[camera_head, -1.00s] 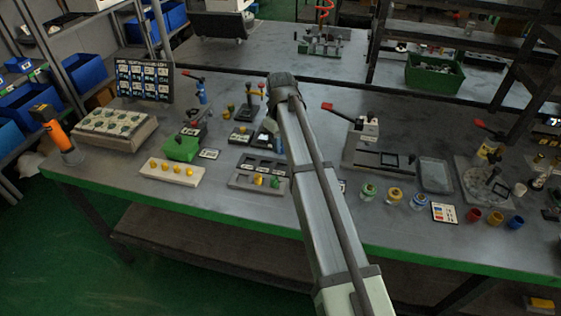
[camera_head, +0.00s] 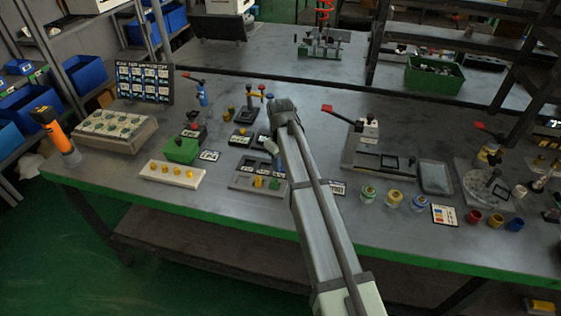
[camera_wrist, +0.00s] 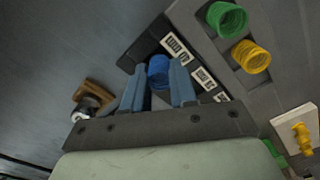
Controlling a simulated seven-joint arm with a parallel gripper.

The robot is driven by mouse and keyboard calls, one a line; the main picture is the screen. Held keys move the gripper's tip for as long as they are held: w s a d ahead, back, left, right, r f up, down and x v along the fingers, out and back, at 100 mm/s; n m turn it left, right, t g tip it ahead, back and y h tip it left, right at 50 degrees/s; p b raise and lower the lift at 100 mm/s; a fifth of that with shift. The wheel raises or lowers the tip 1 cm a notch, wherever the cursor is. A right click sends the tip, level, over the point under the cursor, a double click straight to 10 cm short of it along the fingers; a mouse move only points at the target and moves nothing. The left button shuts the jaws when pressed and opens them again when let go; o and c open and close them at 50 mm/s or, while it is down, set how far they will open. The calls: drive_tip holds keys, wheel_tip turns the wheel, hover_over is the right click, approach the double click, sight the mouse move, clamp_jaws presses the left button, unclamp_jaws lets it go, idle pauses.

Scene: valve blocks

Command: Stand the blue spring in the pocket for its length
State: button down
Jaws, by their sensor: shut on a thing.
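The blue spring (camera_wrist: 158,70) is between the fingers of my gripper (camera_wrist: 158,80) in the wrist view. My gripper is shut on it. The spring's lower end is over or in a dark block (camera_wrist: 140,48) with white labels; I cannot tell whether it touches. A green spring (camera_wrist: 227,18) and a yellow spring (camera_wrist: 250,56) stand in a grey pocket block (camera_wrist: 225,55) beside it, to the right. In the head view the pocket block (camera_head: 243,181) sits near the front edge, and my gripper (camera_head: 272,147) is partly hidden by my arm.
A pale strip with yellow pieces (camera_head: 171,173) and a green box (camera_head: 181,149) stand left of the block. A lever press (camera_head: 366,145) and several small jars (camera_head: 394,198) stand to the right. The bench's green front edge (camera_head: 150,211) is close.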

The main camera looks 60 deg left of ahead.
drive_tip(key=c, duration=0.9)
unclamp_jaws()
wheel_tip(320, 180, up, 12)
idle(0.3)
